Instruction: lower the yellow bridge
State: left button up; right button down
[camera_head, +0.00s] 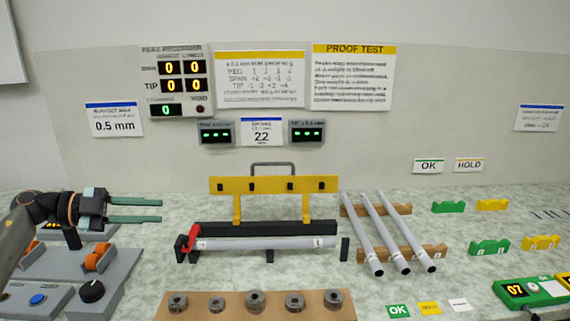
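The yellow bridge (262,186) stands raised behind a dark fixture (250,229), with a grey handle (273,165) on top and several black blocks along its face. A grey rod (268,243) lies across the front of the fixture, below and in front of the bridge. A red clamp piece (191,240) sits at its left end. My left gripper (160,210) is at the left, pointing right, with its two greenish fingers apart and nothing between them. It is well left of the bridge and not touching it. My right gripper is not in view.
Several metal rings sit on a wooden board (170,313) in front. Three rods lie on wooden supports (430,251) right of the fixture. Grey units with orange parts (100,257) and a black knob (91,291) are under my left arm. Green and yellow holders (489,247) stand at right.

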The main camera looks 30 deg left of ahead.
aim_at(305, 184)
jog(key=i, duration=0.95)
